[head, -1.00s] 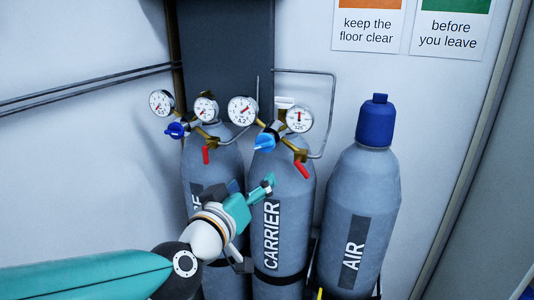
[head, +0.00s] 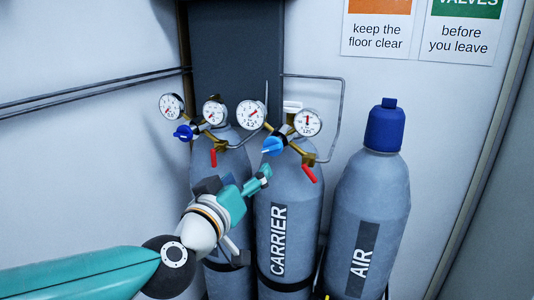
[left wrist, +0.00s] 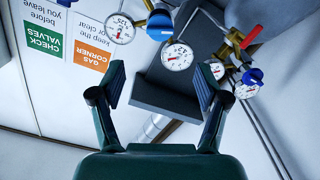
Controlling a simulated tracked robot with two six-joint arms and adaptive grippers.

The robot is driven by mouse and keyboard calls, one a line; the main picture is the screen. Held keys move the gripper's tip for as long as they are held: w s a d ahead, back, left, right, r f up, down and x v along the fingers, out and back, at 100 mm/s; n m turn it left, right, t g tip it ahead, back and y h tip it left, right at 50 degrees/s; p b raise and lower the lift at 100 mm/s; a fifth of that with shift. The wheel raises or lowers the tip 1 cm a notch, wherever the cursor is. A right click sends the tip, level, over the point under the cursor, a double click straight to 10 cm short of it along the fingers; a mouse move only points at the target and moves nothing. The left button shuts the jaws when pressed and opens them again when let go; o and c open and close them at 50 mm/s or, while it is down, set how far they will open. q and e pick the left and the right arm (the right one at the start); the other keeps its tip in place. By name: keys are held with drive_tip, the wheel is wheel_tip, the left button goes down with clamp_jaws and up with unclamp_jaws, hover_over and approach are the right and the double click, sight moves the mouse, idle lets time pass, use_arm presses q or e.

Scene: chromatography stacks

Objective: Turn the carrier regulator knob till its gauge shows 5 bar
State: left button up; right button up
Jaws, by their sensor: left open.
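The carrier regulator knob (head: 273,146) is light blue and sits between two white round gauges above the grey CARRIER cylinder (head: 279,240). Its left gauge (head: 251,115) and right gauge (head: 308,123) have red needles; their values are too small to read surely. My left gripper (head: 242,178) is open and empty, below and a little left of the knob, apart from it. In the left wrist view, which is upside down, the knob (left wrist: 160,26) shows at the top, beyond the open fingertips (left wrist: 160,84), with a gauge (left wrist: 177,56) nearer the middle. My right gripper is not in view.
Another regulator with a dark blue knob (head: 184,132) stands close on the left. Red levers (head: 309,173) hang below the regulators. The AIR cylinder (head: 368,210) with a blue cap stands to the right. Thin pipes run along the wall. Space before the knob looks clear.

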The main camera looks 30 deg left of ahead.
sight(270, 151)
use_arm(q)
drive_tip(key=p+x, duration=0.1)
drive_tip(key=x, duration=1.2)
drive_tip(key=shift+a+f, duration=0.1)
drive_tip(key=shift+c, duration=0.3)
drive_tip(key=c, duration=1.1)
drive_tip(key=shift+s+f+n+b, duration=0.1)
drive_tip(key=shift+n+b, duration=0.2)
drive_tip(key=shift+b, duration=0.05)
drive_tip(key=shift+n, duration=0.3)
